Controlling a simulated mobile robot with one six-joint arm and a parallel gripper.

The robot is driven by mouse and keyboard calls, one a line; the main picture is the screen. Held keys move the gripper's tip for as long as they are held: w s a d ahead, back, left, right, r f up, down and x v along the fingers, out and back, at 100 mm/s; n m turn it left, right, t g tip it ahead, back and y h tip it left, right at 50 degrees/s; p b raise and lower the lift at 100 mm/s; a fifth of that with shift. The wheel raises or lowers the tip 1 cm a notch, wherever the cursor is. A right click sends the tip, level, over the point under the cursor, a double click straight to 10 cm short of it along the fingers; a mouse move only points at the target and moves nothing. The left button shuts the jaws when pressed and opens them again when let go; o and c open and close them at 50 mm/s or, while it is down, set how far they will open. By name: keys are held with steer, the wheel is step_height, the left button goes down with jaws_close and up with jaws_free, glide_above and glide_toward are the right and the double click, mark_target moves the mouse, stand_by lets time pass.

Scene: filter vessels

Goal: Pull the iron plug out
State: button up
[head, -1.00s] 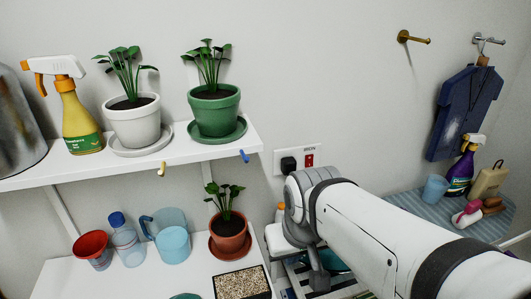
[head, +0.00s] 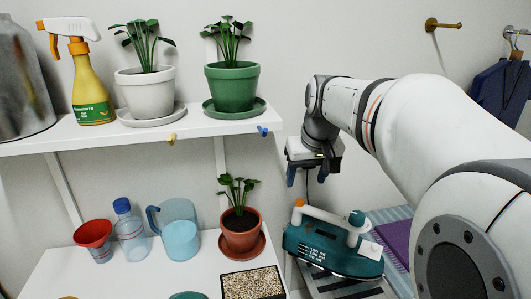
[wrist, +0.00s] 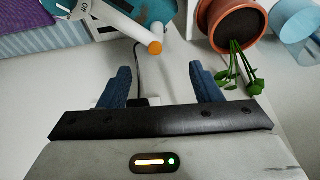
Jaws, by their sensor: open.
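My gripper (head: 306,177) is at the wall under the right end of the shelf, its two blue fingers pointing down. In the wrist view the fingers of my gripper (wrist: 162,82) are apart. A dark piece that looks like the iron's plug (wrist: 141,102) shows low between them, nearer the left finger, mostly hidden by the gripper's edge. A thin dark cord (wrist: 137,62) runs from there towards the iron. I cannot tell whether the fingers touch the plug. In the head view my gripper hides the plug and socket. The teal iron (head: 335,248) stands below.
The shelf (head: 190,130) with a spray bottle (head: 90,95) and green pot (head: 232,88) is left of my gripper. Below are a terracotta pot (head: 240,230), blue jug (head: 180,238) and gravel tray (head: 252,283). A brass hook (head: 443,25) is upper right.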

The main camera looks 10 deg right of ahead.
steer(key=w+d+r, duration=0.5)
steer(key=w+r, duration=0.1)
steer(key=w, duration=0.2)
steer(key=shift+t, duration=0.4)
steer(key=x, duration=0.7)
steer(key=shift+w+a+f, duration=0.2)
steer(key=shift+a+f, duration=0.05)
steer(key=shift+c, duration=0.5)
